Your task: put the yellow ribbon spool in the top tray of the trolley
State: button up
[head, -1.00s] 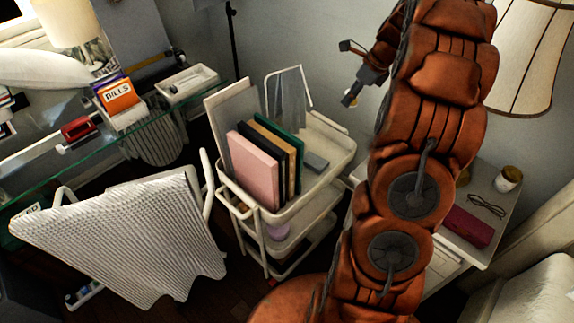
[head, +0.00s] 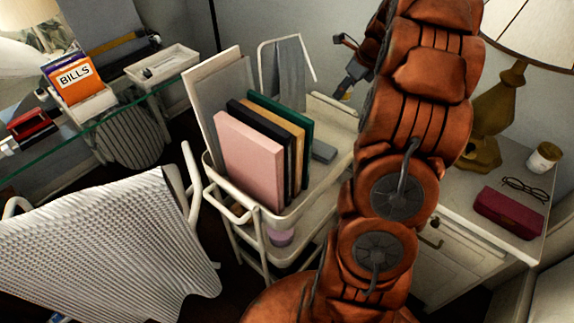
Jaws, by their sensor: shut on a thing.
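The white trolley has a top tray (head: 277,222) holding upright books and folders on its left side and a small grey box (head: 323,151). Part of its right side is hidden by my arm. My gripper (head: 346,91) is small and partly hidden behind my arm, high near the tray's back right corner. It is shut on the yellow ribbon spool (head: 347,97), of which only a small yellow patch shows. I cannot tell how far it is above the tray.
A white chair (head: 95,250) stands in front left of the trolley. A glass desk (head: 100,118) with a BILLS box is at the left. At the right, a nightstand (head: 510,172) bears a lamp, a jar, glasses and a red case. Bare tray floor shows behind the grey box.

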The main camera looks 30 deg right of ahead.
jog(key=b, duration=0.6)
send_over(332, 138)
jog(key=s, duration=0.1)
notch_tip(332, 138, down, 7)
jog(key=shift+s+d+f+b, duration=0.15)
jog(key=shift+f+b, duration=0.1)
jog(key=shift+f, duration=2.3)
jog(key=shift+w+d+f+b, duration=0.1)
jog(key=shift+d+f+b, duration=0.1)
jog(key=shift+f, duration=2.35)
jog(key=shift+f, duration=0.1)
jog(key=o, duration=0.9)
jog(key=p+v, duration=0.1)
jog(key=v, duration=1.1)
jog(key=shift+s, duration=0.15)
